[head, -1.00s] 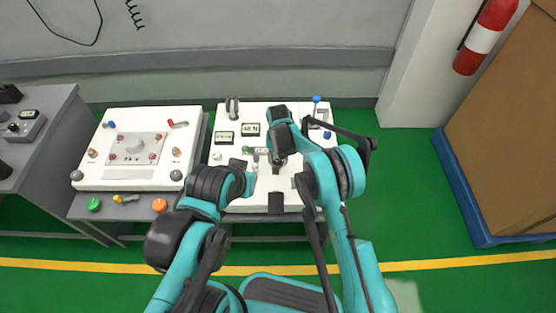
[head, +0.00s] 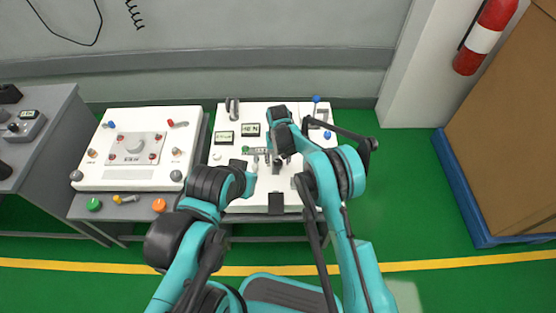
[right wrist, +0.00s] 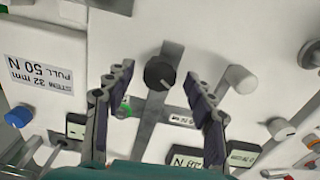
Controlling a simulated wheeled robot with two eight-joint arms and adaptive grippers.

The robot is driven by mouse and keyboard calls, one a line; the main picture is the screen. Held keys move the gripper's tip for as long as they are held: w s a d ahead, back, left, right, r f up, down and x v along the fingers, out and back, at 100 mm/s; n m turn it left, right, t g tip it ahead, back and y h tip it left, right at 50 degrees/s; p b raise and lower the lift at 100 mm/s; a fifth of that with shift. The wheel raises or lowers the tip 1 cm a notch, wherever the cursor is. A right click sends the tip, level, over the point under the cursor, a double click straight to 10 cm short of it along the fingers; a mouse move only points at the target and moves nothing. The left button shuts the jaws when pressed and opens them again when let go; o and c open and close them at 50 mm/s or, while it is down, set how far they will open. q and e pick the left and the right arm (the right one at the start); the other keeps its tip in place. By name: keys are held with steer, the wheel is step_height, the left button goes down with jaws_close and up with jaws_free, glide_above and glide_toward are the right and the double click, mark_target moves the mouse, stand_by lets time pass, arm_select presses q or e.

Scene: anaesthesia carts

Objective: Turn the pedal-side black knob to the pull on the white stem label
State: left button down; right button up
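A black round knob (right wrist: 160,72) with a pale pointer mark shows in the right wrist view, on the white panel. My right gripper (right wrist: 158,80) is open, its two dark fingers spread on either side of the knob with visible gaps. The white stem label (right wrist: 40,72) at the left of that view reads "STEM 32 mm" and "PULL 50 N". In the head view my right gripper (head: 277,160) is over the right-hand white panel (head: 236,204), and the arm hides part of it. My left gripper (head: 242,176) is by that panel's left side; its fingers are unclear.
A green button (right wrist: 124,110) is close to the left finger. In the head view another white panel (head: 95,178) lies left, and open floor (head: 400,180) lies right.

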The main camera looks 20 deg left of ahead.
mark_target(279, 162)
steer(key=shift+r, duration=0.1)
step_height(279, 162, up, 12)
stand_by(0.5)
stand_by(0.4)
steer(key=s+d+r+m+t, duration=0.1)
steer(key=s+d+r, duration=0.2)
steer(key=d+r, duration=0.35)
steer(key=s+d+r+t+y, duration=0.1)
steer(key=s+d+r, duration=0.1)
steer(key=d+r, duration=0.5)
steer(key=s+d+r+m+t, duration=0.1)
steer(key=s+d+r, duration=0.2)
steer(key=d+r, duration=0.35)
steer(key=s+d+f+m+t, duration=0.1)
steer(key=s+d+f+t, duration=0.1)
steer(key=s+d, duration=0.5)
steer(key=s+d+f+m+t+h, duration=0.1)
steer(key=s+d+f+t, duration=0.1)
steer(key=s+d, duration=0.6)
steer(key=s, duration=0.3)
steer(key=shift+d, duration=0.2)
